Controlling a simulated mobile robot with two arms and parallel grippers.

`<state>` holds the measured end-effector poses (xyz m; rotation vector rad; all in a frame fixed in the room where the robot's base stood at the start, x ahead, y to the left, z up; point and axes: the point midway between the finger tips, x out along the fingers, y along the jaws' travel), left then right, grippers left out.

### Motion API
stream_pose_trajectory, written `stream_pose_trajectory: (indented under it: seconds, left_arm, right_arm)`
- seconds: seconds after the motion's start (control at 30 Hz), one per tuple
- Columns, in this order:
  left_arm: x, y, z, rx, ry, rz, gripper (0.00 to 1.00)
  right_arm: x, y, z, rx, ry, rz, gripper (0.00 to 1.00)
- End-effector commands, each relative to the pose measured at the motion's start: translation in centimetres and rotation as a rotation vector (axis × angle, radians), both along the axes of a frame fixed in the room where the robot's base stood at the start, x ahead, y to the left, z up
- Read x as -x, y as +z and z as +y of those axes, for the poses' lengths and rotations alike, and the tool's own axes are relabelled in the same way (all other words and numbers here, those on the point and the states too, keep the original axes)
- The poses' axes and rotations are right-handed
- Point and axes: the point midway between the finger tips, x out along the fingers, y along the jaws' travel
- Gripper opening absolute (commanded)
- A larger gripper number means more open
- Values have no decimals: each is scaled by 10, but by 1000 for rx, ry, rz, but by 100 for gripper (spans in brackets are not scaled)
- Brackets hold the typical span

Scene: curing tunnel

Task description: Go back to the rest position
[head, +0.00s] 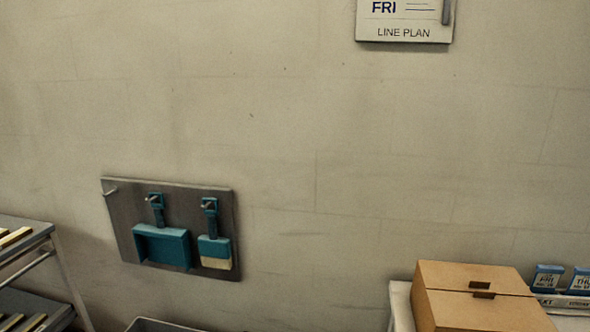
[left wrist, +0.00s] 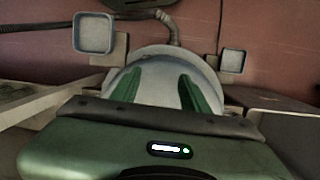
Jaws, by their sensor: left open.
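My left gripper (left wrist: 158,92) shows in the left wrist view as two green fingers set well apart, so it is open. Nothing is held between the fingers. A pale rounded shape (left wrist: 152,58) lies behind them; I cannot tell what it is. Neither gripper shows in the head view, and my right gripper is in no frame.
A plain wall fills the head view. A grey board (head: 122,218) holds a teal dustpan (head: 162,246) and brush (head: 214,248). A line plan sign (head: 403,18) hangs above. A cardboard box (head: 478,308) stands lower right, beside small blue cards (head: 548,279). A rack (head: 40,236) stands left.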

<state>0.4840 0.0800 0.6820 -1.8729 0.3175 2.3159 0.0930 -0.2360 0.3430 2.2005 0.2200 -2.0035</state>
Motion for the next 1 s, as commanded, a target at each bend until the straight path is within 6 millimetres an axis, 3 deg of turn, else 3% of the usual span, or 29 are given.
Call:
stream_pose_trajectory:
  seconds: [0.23,0.4,0.6,1.0]
  left_arm:
    - [40,-13,-12,90,-27,-62,45]
    - [79,-13,-9,153,-21,-149,45]
    - [131,8,28,167,27,-300,45]
    - [187,57,96,68,80,-459,45]
  right_arm:
    - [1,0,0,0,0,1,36]
    - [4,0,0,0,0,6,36]
    - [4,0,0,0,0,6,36]
    - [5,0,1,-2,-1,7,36]
